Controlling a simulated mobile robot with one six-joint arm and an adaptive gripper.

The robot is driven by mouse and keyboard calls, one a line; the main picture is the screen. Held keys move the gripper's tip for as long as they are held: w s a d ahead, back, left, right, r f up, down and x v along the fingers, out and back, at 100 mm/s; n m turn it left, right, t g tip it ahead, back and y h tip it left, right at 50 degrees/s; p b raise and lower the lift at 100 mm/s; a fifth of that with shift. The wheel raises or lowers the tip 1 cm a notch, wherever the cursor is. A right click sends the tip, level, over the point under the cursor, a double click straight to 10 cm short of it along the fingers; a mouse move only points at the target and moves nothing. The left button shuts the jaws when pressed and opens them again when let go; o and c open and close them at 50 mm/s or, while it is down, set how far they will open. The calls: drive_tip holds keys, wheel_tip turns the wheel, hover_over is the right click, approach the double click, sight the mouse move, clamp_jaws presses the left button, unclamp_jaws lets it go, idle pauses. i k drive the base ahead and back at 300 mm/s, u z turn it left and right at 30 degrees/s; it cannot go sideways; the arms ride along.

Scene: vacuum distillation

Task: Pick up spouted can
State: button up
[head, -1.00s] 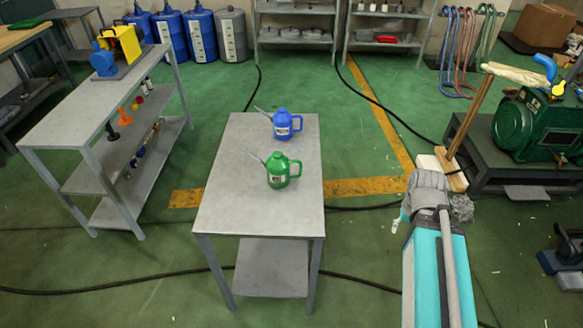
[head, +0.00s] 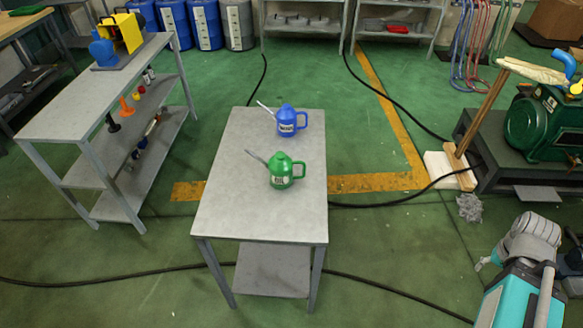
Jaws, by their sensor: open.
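Two spouted cans stand upright on a grey metal table (head: 235,205). The green spouted can (head: 281,173) is nearer to me, with its thin spout pointing up and left and its handle on the right. The blue spouted can (head: 287,122) stands behind it, also with its spout to the left and handle to the right. Each has a pale label. My teal and grey arm shows at the lower right, well apart from the table and both cans. My gripper cannot be made out in this view.
A grey shelf rack (head: 95,112) stands left of the table. A green machine (head: 540,125) on a low dark stand is at the right, with a broom-like wooden tool (head: 480,120) beside it. Black cables (head: 400,298) cross the green floor. Blue drums (head: 206,25) stand at the back.

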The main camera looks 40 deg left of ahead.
sight(279, 166)
drive_tip(key=z, duration=0.15)
drive_tip(key=k, duration=1.3)
drive_tip(key=u, duration=0.8)
drive_tip(key=i, duration=1)
